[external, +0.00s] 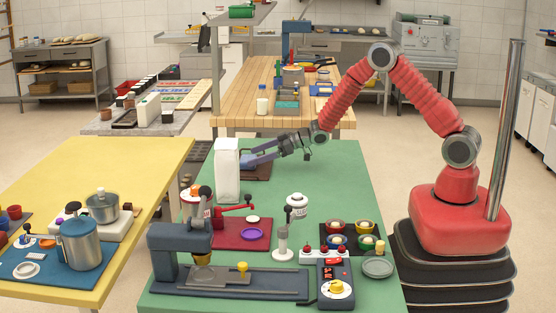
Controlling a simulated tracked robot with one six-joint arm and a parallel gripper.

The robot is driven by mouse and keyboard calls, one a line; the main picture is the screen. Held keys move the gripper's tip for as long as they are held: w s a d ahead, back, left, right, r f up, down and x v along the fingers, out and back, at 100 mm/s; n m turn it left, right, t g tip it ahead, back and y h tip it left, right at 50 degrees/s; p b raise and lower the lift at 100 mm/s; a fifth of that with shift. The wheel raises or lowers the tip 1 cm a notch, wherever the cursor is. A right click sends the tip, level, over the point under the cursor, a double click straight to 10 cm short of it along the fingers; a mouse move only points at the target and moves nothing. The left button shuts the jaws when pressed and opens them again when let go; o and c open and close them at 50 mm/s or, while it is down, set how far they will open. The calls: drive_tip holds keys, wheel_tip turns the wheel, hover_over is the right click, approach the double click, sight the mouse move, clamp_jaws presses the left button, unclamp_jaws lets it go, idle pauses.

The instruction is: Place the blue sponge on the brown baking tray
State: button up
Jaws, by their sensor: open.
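My gripper (254,158) is open at the far left part of the green table, its grey-purple fingers pointing left and slightly down. The brown baking tray (262,174) lies flat on the table beneath the fingers, partly hidden by them and by the white carton. A small bluish patch shows at the fingertips over the tray. It may be the blue sponge, but it is too small to tell it from the fingers or to see whether it rests on the tray.
A tall white carton (227,171) stands upright just left of the fingertips. The green table (330,170) is clear right of the tray.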

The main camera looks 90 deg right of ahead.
drive_tip(key=v, duration=0.8)
idle(0.4)
drive_tip(key=s+a+r+m+g+h, duration=0.1)
drive_tip(key=s+a+r+g+h, duration=0.1)
drive_tip(key=s+a+r, duration=0.45)
drive_tip(key=s+a+r+g+h, duration=0.1)
drive_tip(key=s+a+r, duration=0.2)
drive_tip(key=r, duration=0.6)
drive_tip(key=s+a+r+g+y, duration=0.1)
drive_tip(key=s+a, duration=0.4)
drive_tip(key=s, duration=0.3)
drive_tip(key=s+a+g+y, duration=0.1)
drive_tip(key=s+a+g, duration=0.1)
drive_tip(key=s+a, duration=0.4)
drive_tip(key=s+a+r+n+g+y, duration=0.1)
drive_tip(key=s+a, duration=0.4)
drive_tip(key=s, duration=0.7)
drive_tip(key=shift+a+r+g, duration=0.25)
drive_tip(key=shift+r+g, duration=0.05)
drive_tip(key=shift+g, duration=0.1)
